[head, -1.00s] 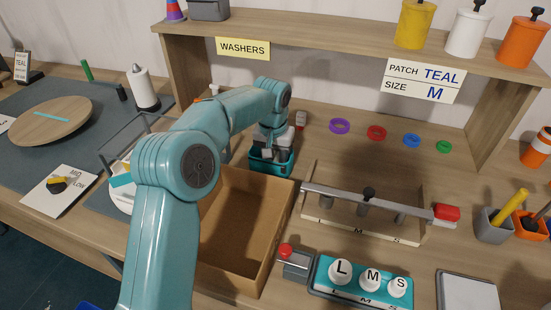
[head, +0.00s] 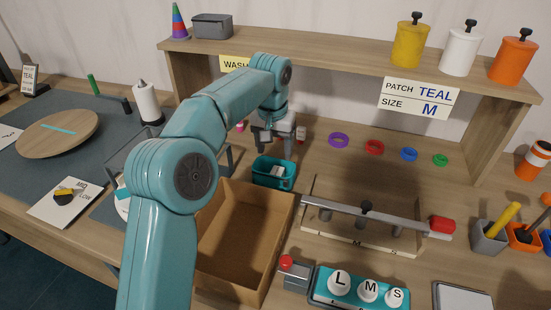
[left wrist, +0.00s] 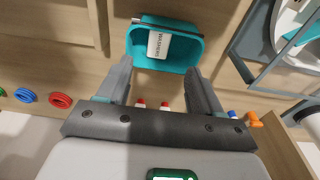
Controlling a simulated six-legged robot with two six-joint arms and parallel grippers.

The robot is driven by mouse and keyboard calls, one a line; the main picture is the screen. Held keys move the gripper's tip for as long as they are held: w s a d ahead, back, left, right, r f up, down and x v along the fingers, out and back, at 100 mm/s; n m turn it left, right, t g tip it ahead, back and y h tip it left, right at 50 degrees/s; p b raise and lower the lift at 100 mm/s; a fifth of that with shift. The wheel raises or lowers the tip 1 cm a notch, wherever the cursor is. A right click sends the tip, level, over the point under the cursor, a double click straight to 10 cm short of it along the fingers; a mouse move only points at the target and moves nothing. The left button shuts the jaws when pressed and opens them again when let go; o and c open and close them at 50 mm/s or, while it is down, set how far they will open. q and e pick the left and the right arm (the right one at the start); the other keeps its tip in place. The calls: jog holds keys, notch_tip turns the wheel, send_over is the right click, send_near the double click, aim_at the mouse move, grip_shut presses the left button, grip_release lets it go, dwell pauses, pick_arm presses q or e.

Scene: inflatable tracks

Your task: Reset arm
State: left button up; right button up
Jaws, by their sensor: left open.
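My left arm reaches in from the lower left of the head view. Its gripper (head: 275,140) hangs above and behind a small teal bin (head: 272,182), clear of it. In the left wrist view the two fingers of the left gripper (left wrist: 160,78) are spread with nothing between them. The teal bin (left wrist: 190,45) lies beyond the fingertips there, and a white item marked with letters rests inside it. My right gripper does not show.
An open brown box (head: 276,250) stands in front of the bin. A clamp bar (head: 375,215) and a stamp holder (head: 325,288) are to its right. Colored rings, including a purple one (head: 339,140), lie under the shelf (head: 330,58).

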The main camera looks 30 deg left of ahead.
pick_arm(q)
notch_tip(320, 180, up, 2)
jog(key=shift+r, duration=0.1)
jog(key=shift+s+r, duration=0.1)
jog(key=shift+s, duration=0.05)
dwell(0.5)
